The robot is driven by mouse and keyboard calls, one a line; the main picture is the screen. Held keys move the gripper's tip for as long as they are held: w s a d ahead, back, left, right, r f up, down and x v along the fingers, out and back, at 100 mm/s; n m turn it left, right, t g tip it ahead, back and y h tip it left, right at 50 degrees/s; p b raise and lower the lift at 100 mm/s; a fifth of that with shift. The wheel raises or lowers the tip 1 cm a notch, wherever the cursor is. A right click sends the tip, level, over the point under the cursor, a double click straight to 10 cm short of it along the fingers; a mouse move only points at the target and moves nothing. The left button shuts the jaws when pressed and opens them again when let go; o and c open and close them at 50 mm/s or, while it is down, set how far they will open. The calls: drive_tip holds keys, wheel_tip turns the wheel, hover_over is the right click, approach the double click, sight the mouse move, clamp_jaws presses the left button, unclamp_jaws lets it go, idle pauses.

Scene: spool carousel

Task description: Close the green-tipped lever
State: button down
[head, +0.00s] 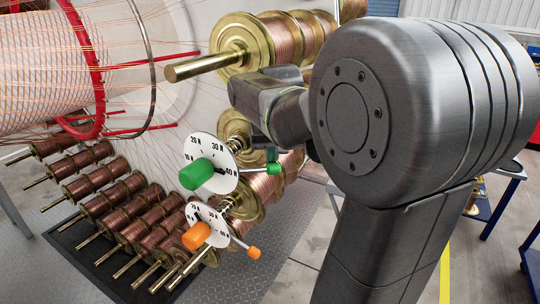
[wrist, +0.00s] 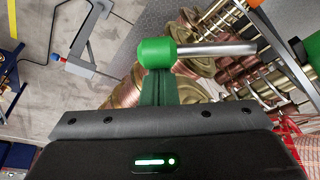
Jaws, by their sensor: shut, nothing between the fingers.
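The green-tipped lever (head: 274,168) sticks out to the right from beside the upper white dial, roughly level. In the wrist view its green ball tip (wrist: 156,52) is just ahead of my fingertips, and its grey rod runs right from the tip. My gripper (head: 263,142) is just above the lever tip in the head view. Its dark green fingers (wrist: 160,78) are together and hold nothing. The fingertips are at or very near the ball; I cannot tell if they touch. The lever's pivot is hidden behind the dial.
The upper dial (head: 222,154) has a green knob (head: 196,174). Below it is a second dial (head: 194,215) with an orange knob (head: 197,236) and an orange-tipped lever (head: 253,252). Copper spools (head: 283,40) crowd behind. Open floor (head: 308,240) lies at lower right.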

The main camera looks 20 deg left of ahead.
sight(276, 168)
drive_tip(key=m, duration=0.1)
drive_tip(key=s+d+m, duration=0.1)
drive_tip(key=shift+s+d+m+h, duration=0.2)
drive_tip(key=shift+s+m+h, duration=0.05)
drive_tip(key=shift+m+h, duration=0.05)
drive_tip(key=s+m, duration=0.1)
drive_tip(key=s+d+m, duration=0.1)
drive_tip(key=m, duration=0.1)
drive_tip(key=shift+s+d+f+h, duration=0.1)
drive_tip(key=shift+d+f+h, duration=0.1)
drive_tip(key=shift+h, duration=0.2)
drive_tip(key=shift+s+d, duration=0.2)
drive_tip(key=shift+s, duration=0.75)
